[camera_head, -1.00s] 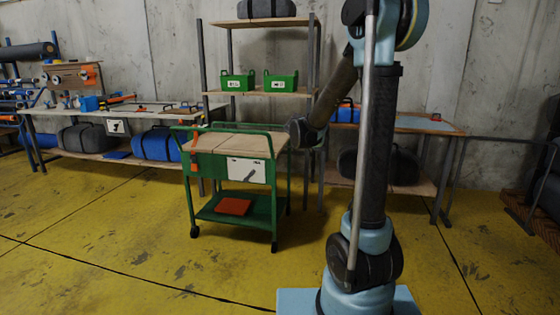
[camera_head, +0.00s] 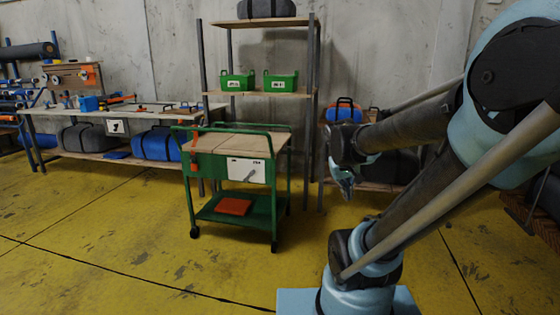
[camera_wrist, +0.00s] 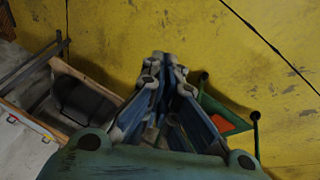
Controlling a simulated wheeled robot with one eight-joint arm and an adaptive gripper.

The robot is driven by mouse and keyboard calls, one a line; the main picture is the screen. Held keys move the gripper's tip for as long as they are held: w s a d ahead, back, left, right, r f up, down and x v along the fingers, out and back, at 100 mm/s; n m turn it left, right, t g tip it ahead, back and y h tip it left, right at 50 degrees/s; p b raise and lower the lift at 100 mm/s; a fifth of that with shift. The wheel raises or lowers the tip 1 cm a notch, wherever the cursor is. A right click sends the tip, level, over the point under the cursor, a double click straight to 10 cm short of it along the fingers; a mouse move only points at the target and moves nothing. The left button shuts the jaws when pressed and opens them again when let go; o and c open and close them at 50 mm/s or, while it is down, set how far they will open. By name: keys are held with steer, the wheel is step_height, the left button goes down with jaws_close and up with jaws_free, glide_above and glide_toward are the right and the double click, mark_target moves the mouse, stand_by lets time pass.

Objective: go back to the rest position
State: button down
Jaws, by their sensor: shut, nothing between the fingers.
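My gripper (camera_head: 346,188) hangs at the end of my folded arm, right of the green cart and in front of the right workbench in the head view. It points down over the yellow floor. In the wrist view my gripper (camera_wrist: 162,62) has its fingertips together with nothing between them.
The green cart (camera_head: 235,218) stands left of my gripper, with an orange box (camera_head: 233,206) on its lower shelf. It also shows in the wrist view (camera_wrist: 246,128). Shelves with green bins (camera_head: 281,82) stand behind. The yellow floor (camera_head: 120,245) at front left is clear.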

steer(key=s+a+f+g+y, duration=0.2)
steer(key=s+f, duration=0.4)
steer(key=s, duration=0.7)
steer(key=shift+s+a+f+m+y, duration=0.15)
steer(key=shift+a+m+y, duration=0.25)
steer(key=shift+a, duration=0.3)
